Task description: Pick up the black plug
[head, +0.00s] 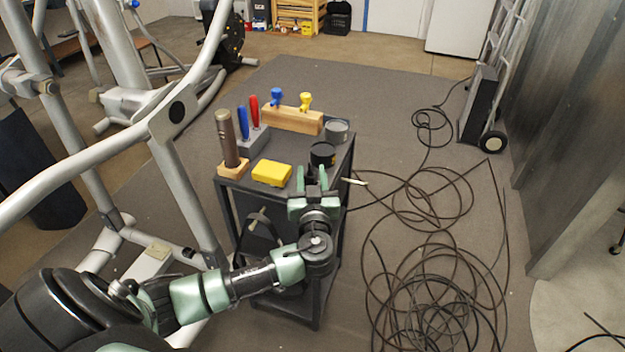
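My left gripper (312,174) is over the near right part of the dark cart top. Its two green fingers stand apart and point away from me. A small dark shape shows between or behind the fingers; I cannot tell if it is the black plug or part of the gripper. A black round container (323,154) stands just beyond the fingertips. No black plug can be made out clearly. My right gripper is not in view.
The cart (205,178) also holds a yellow box (271,173), a brown cylinder on a wooden base (228,140), red and blue handles in a grey block (250,138), a wooden block with knobs (291,120) and a grey can (337,130). Tangled cables (430,260) cover the floor at right.

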